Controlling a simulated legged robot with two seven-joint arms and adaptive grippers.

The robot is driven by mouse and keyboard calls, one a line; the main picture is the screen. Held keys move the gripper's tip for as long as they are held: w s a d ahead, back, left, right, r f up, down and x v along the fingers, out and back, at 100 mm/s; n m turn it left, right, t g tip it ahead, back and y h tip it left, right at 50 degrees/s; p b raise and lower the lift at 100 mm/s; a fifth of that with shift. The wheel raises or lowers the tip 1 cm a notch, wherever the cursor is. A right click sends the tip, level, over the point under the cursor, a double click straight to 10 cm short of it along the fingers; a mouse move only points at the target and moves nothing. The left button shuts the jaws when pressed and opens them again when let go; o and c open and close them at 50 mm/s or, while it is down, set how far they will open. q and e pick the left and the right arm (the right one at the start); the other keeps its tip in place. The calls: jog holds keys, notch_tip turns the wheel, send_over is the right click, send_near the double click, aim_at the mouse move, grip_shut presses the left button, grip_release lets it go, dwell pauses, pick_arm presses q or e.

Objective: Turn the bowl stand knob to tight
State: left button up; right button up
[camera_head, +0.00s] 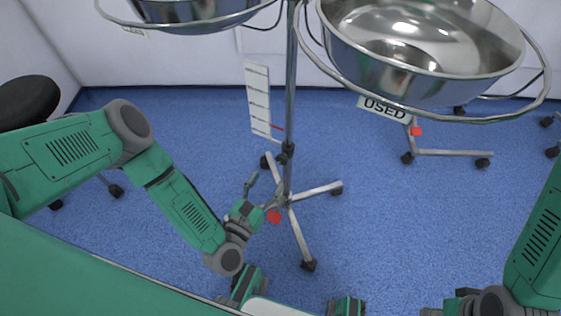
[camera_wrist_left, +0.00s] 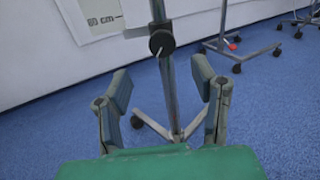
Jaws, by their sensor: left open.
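The black bowl stand knob (camera_head: 288,149) sits on the upright metal pole (camera_head: 291,85) in the head view. The knob also shows large in the left wrist view (camera_wrist_left: 161,43), with a pale line on its face. My left gripper (camera_head: 264,187) is open and empty, lower than the knob and close to the pole in the head view. In the left wrist view its two fingers (camera_wrist_left: 161,84) stand apart, with the pole between them in the picture and the knob above the fingertips. My right arm shows at the lower right of the head view, but its fingers do not.
Two steel bowls, one at the right (camera_head: 420,50) with a USED label (camera_head: 384,107) and one at the upper left (camera_head: 195,12), hang above. A white scale card (camera_head: 258,98) stands beside the pole. Wheeled legs (camera_head: 301,238) spread below on blue floor.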

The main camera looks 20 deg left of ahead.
aim_at(281, 162)
pick_arm(q)
jog(key=w, duration=0.2)
jog(key=w+d+b, duration=0.1)
jog(key=w, duration=0.4)
jog(key=shift+d+b, duration=0.35)
jog(key=shift+w, duration=0.35)
jog(key=shift+a, duration=0.15)
jog(key=shift+c, duration=0.8)
jog(key=c, duration=1)
